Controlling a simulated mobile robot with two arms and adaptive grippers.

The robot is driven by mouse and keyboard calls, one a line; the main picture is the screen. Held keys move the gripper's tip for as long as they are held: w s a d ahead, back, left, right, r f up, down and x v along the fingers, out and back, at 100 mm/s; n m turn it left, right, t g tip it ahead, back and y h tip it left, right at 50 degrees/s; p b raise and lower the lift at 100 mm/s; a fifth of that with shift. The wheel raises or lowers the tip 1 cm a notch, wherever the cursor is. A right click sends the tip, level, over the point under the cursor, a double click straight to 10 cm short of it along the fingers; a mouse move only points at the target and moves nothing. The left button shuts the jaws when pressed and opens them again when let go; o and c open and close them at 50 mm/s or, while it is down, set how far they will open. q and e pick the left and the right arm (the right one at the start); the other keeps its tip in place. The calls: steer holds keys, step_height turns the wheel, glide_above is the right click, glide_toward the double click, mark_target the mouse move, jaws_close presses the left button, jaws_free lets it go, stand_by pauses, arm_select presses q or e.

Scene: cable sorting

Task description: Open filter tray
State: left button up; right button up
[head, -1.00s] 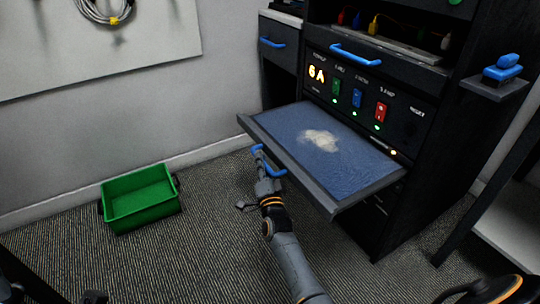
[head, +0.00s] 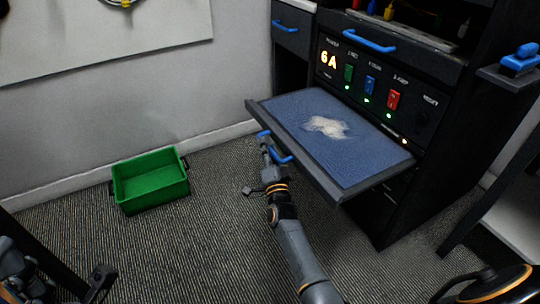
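The filter tray (head: 372,181) is a dark-framed drawer with a blue filter sheet, pulled well out of the black cabinet. A pale patch of dust (head: 327,126) lies on the sheet. The tray's blue handle (head: 284,159) is on its front edge. My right gripper (head: 268,147) is at the middle of this handle and looks shut on it; its fingers hide part of the handle. Dark parts at the bottom left look like my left gripper (head: 62,283), cut by the frame edge, away from the tray; its opening is unclear.
A green bin (head: 150,181) stands on the carpet left of the tray. Higher drawers have blue handles (head: 369,40). A side shelf (head: 507,77) holds a blue object. Carpet before the tray is clear.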

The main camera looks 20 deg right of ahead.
steer(key=v, duration=1.2)
